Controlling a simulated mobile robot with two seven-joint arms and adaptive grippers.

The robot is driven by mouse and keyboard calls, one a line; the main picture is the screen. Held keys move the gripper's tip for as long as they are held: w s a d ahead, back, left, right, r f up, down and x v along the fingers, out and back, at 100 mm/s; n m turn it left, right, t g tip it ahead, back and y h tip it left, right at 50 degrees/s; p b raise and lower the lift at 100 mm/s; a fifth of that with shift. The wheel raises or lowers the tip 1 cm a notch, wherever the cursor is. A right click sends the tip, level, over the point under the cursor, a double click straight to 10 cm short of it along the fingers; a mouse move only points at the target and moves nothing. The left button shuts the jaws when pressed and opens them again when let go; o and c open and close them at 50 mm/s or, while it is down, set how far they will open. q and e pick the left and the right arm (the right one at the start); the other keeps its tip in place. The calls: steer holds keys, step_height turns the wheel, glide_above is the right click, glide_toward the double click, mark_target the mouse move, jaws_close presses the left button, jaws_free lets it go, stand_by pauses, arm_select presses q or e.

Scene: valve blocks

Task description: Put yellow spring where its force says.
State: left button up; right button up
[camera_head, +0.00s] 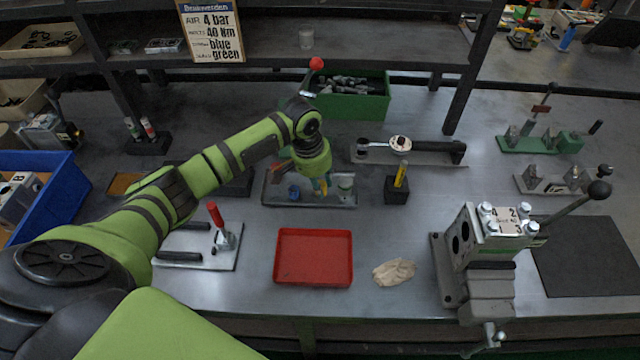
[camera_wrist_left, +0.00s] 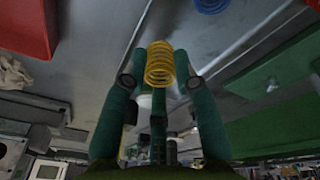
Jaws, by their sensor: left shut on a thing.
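The yellow spring (camera_wrist_left: 160,63) is between the teal fingertips of my left gripper (camera_wrist_left: 158,75) in the wrist view. In the head view the yellow spring (camera_head: 317,186) shows small below my left gripper (camera_head: 318,180), over a grey plate (camera_head: 310,202). I cannot tell whether the spring touches the plate. A blue spring (camera_head: 294,191) stands on the plate to the left; it also shows at the top of the wrist view (camera_wrist_left: 212,5). A pale greenish piece (camera_head: 345,187) stands at the plate's right. My right gripper is out of view.
A sign (camera_head: 211,31) on the shelf lists values and colours. A green bin (camera_head: 352,104) stands behind, a red tray (camera_head: 314,258) in front, a black block with a yellow upright piece (camera_head: 398,190) to the right. A rag (camera_head: 394,271) and a valve block (camera_head: 490,250) lie front right.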

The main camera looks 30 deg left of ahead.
arm_select(q)
steer(key=shift+f, duration=0.8)
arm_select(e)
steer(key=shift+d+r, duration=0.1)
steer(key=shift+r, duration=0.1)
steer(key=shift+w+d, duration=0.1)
arm_select(q)
steer(key=shift+f, duration=0.2)
steer(key=o, duration=1)
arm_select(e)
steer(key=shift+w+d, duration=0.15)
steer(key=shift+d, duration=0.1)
arm_select(q)
steer(key=shift+o, duration=0.2)
step_height(320, 180, up, 12)
steer(key=s+a, duration=0.1)
steer(key=shift+s+a+b, duration=0.25)
steer(key=shift+s+b, duration=0.05)
steer(key=shift+b, duration=0.15)
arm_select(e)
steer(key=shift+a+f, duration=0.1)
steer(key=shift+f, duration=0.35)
arm_select(q)
steer(key=shift+r, duration=0.1)
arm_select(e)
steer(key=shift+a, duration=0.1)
